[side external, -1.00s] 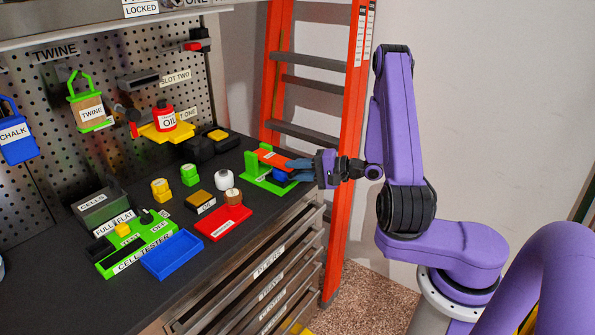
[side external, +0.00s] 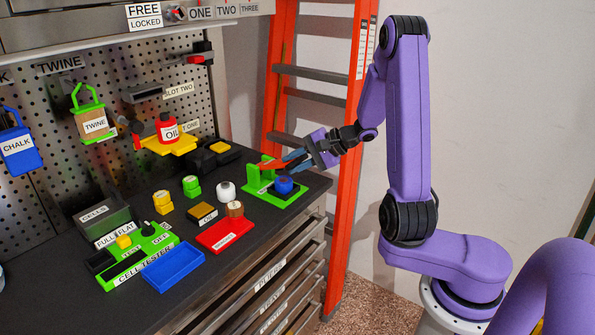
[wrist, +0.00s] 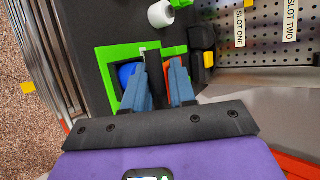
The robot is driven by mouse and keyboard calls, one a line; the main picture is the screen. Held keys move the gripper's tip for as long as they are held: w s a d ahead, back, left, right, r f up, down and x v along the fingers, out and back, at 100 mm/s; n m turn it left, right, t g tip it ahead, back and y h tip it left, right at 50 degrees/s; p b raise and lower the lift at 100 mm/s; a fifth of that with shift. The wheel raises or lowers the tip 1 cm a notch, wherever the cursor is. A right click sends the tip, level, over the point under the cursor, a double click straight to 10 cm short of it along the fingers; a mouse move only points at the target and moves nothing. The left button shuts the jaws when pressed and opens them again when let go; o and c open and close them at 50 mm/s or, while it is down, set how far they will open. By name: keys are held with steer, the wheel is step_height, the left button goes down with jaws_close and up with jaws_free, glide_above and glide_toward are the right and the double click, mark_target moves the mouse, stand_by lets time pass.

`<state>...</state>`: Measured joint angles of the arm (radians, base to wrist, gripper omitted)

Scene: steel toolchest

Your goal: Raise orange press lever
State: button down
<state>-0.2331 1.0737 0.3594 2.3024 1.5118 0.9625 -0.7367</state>
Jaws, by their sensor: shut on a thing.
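The green press (side external: 262,176) stands at the back right corner of the bench. Its orange lever (side external: 267,165) lies above the base and reaches into my gripper (side external: 288,162), whose blue fingers are shut on it. A round blue piece (side external: 284,185) sits on the press base below the fingers, apart from them. In the wrist view, the orange lever (wrist: 169,71) shows beside the right finger of my gripper (wrist: 163,75). The blue piece (wrist: 127,74) is partly hidden behind the left finger, and the fingers hide much of the lever.
A white round piece (side external: 226,191), green stack (side external: 191,186) and red tray (side external: 225,234) stand left of the press. The blue tray (side external: 173,269) and cell tester (side external: 137,256) are farther left. An orange ladder (side external: 339,160) stands behind the bench's right end.

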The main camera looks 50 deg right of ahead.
mark_target(274, 162)
steer(key=shift+w+r+m+g, duration=0.15)
steer(key=shift+w+r+g, duration=0.2)
steer(key=shift+r+g, duration=0.25)
steer(key=shift+w+r+m+g, duration=0.15)
steer(key=shift+w+r+g, duration=0.15)
steer(key=shift+r+g, duration=0.25)
steer(key=shift+w+r+g+h, duration=0.3)
steer(key=shift+w+r+g, duration=0.65)
steer(key=shift+r, duration=0.1)
steer(key=shift+w+r+m+g, duration=0.4)
steer(key=shift+w+r+g, duration=0.25)
steer(key=shift+w+g, duration=0.15)
steer(key=w+g, duration=0.1)
steer(key=w+r+g, duration=0.1)
steer(key=shift+w+r+m, duration=0.15)
steer(key=shift+w+m, duration=0.15)
steer(key=shift+w, duration=0.05)
steer(key=w+r, duration=0.1)
steer(key=w, duration=0.5)
steer(key=shift+r, duration=0.2)
steer(key=shift+a, duration=0.1)
steer(key=c, duration=1.1)
jaws_free()
steer(key=shift+g, duration=0.3)
